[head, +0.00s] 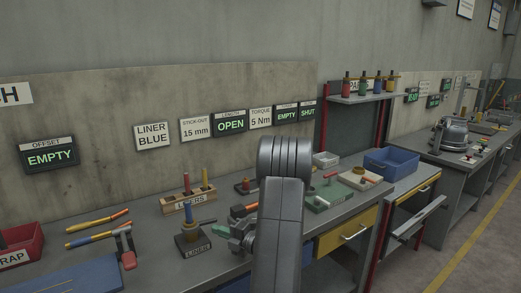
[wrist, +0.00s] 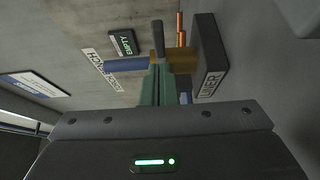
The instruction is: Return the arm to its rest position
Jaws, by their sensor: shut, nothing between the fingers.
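My grey arm (head: 278,215) rises in the middle of the head view, in front of the bench. My gripper shows in the wrist view, with its green fingers (wrist: 158,85) together and nothing visible held between them. In the head view a small green part (head: 221,231), which looks like the fingertips, is just right of the dark liner stand (head: 193,246). A blue liner (head: 188,213) stands upright in the brass collar on that stand. The wrist view shows the stand (wrist: 209,60) and blue liner (wrist: 125,64) beyond the fingers; I cannot tell whether they touch.
A wooden liner rack (head: 188,201) is behind the stand. Pliers-like tools (head: 100,240) and a red scrap bin (head: 22,246) are at left. A green tray (head: 325,198) and blue bin (head: 391,161) are at right. Signs hang on the wall. The floor (head: 485,240) at right looks clear.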

